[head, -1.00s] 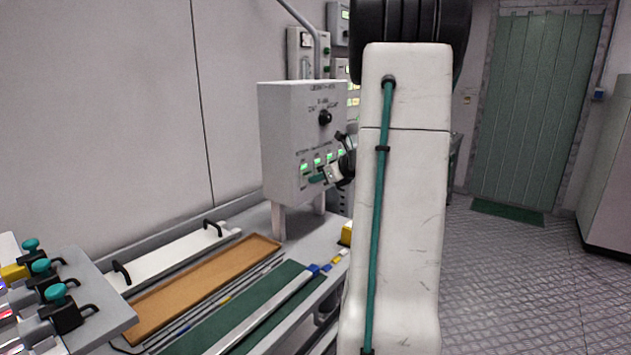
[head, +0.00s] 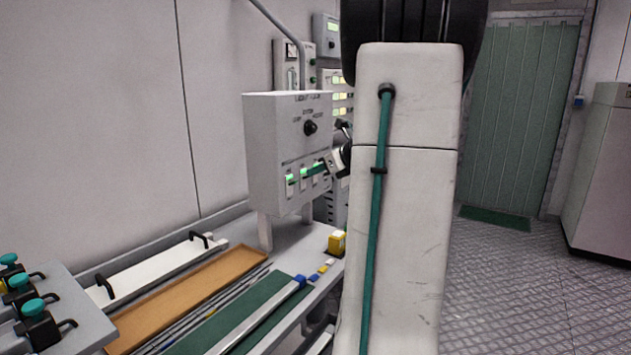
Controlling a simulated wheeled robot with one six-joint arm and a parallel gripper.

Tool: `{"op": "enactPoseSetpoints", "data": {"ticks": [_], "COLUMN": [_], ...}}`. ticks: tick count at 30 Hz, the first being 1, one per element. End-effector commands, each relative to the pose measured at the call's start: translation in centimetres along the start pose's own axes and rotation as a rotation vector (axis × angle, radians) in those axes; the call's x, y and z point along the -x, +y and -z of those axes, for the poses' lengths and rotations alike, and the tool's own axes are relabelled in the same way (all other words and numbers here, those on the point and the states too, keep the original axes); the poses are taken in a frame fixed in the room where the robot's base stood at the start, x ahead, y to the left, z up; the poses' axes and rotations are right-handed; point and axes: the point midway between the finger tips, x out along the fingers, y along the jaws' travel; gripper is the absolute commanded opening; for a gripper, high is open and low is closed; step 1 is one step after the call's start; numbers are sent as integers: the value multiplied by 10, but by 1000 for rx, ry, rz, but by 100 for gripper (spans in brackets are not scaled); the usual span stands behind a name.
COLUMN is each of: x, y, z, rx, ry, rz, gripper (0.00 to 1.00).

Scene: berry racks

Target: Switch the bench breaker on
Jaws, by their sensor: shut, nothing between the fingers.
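A light grey control box (head: 268,150) stands on legs on the bench. Its front carries a black round knob (head: 310,127) and a row of small switches with green lights (head: 290,180) below it. The lettering is too small to read, so I cannot tell which switch is the bench breaker. My gripper (head: 306,172) is at the row of switches, its teal fingers shut and pointing left at the panel. I cannot tell whether the tips touch a switch. The gripper and arm hide the right part of the row.
A brown tray (head: 185,300) and a green strip (head: 235,322) lie on the bench. A yellow block (head: 337,242) sits at its right edge. Teal-topped clamps (head: 36,322) stand at lower left. Open floor (head: 510,285) lies to the right, before a green door (head: 520,110).

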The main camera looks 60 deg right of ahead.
Motion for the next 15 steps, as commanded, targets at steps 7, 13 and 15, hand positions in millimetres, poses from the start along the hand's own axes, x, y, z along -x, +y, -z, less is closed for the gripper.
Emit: {"op": "enactPoseSetpoints", "data": {"ticks": [7,13,15], "x": [21,24,24], "y": [1,-1,-2], "z": [-12,-12,-12], "rx": [0,-2,-2], "ry": [0,0,0], "rz": [-1,1,1], "gripper": [0,0,0]}}
